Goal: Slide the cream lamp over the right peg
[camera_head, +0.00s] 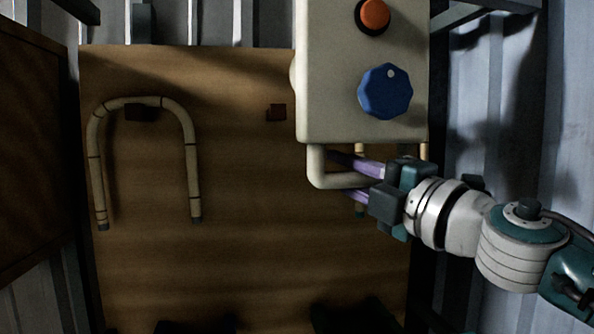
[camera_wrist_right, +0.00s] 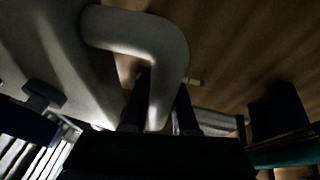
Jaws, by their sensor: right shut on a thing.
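The cream lamp (camera_head: 330,85) is a boxy cream body with an orange button and a blue knob, at the top right of the head view. Its bent cream handle (camera_head: 316,165) sticks out below the body and also shows in the wrist view (camera_wrist_right: 165,45). My right gripper (camera_head: 345,177) is shut on this handle, its purple fingers on either side of it. My left gripper is not in view.
A brown wooden board (camera_head: 250,240) lies behind everything. At left, a U-shaped rattan cane (camera_head: 192,160) arches over a dark block (camera_head: 141,113). The board's middle and lower part are clear. A dark wooden panel (camera_head: 30,140) borders the left.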

